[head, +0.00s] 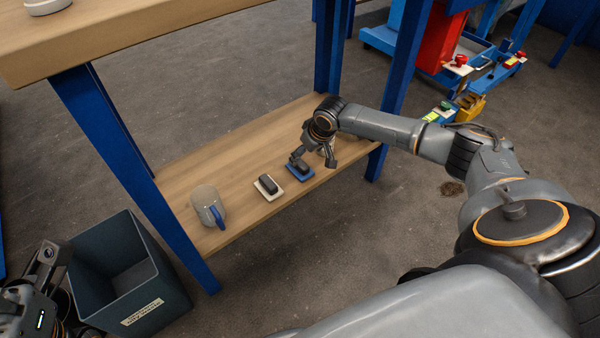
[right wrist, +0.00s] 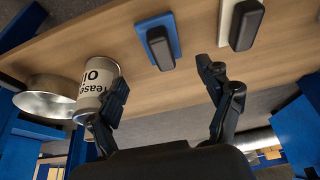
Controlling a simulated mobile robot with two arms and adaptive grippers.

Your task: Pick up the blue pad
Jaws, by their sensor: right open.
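The blue pad (head: 309,174) has a black grip on top and lies on the lower wooden shelf. It also shows at the top of the right wrist view (right wrist: 174,27). My right gripper (head: 314,157) is over the shelf beside the blue pad, at its far side in the head view. In the right wrist view its fingers (right wrist: 166,88) are spread with nothing held between them, and the blue pad lies beyond them. My left gripper (head: 42,262) is only partly in view at the lower left, and its jaws are not clear.
A white pad with a black grip (head: 268,187) and a grey jug with a blue handle (head: 205,205) share the shelf (head: 180,178). An oil can (right wrist: 99,76) and metal bowl (right wrist: 45,97) stand near the right fingers. Blue table legs (head: 140,175) flank the shelf; a dark bin (head: 150,290) stands below.

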